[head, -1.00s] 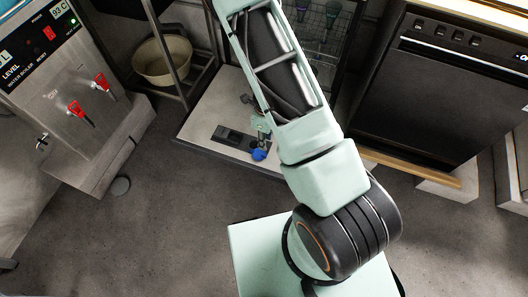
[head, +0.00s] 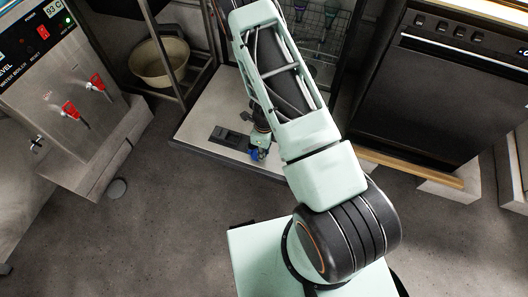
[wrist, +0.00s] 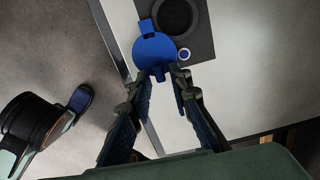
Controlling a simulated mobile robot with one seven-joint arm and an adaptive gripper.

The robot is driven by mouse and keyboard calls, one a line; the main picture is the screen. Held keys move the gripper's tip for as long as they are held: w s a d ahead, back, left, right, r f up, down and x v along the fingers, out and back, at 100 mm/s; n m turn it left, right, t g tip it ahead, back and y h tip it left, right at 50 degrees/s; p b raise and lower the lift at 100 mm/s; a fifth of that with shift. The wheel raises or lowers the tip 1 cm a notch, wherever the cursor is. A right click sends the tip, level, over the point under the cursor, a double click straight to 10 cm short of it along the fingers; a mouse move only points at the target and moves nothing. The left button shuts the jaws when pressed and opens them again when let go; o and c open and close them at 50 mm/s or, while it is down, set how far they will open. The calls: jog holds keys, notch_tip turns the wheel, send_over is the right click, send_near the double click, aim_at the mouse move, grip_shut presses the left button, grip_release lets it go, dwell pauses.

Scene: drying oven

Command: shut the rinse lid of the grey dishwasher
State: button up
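The blue rinse lid (wrist: 153,52) stands open beside the round dark opening (wrist: 174,16) in the wrist view. In the head view the lid (head: 254,154) shows at the right end of the dark dispenser panel (head: 228,138). That panel is set in the lowered, flat door (head: 200,120) of the grey dishwasher. My gripper (wrist: 164,77) is open, with its fingertips at the lid's near edge, one on each side of a small blue tab. I cannot tell whether they touch it. In the head view my arm hides most of the gripper.
A dishwasher rack (head: 322,25) stands behind my arm. A closed black appliance (head: 435,95) is at the right. A water boiler (head: 75,105) with red taps is at the left, and a beige bowl (head: 158,64) sits on a shelf. The floor in front is clear.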

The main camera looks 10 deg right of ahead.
grip_shut()
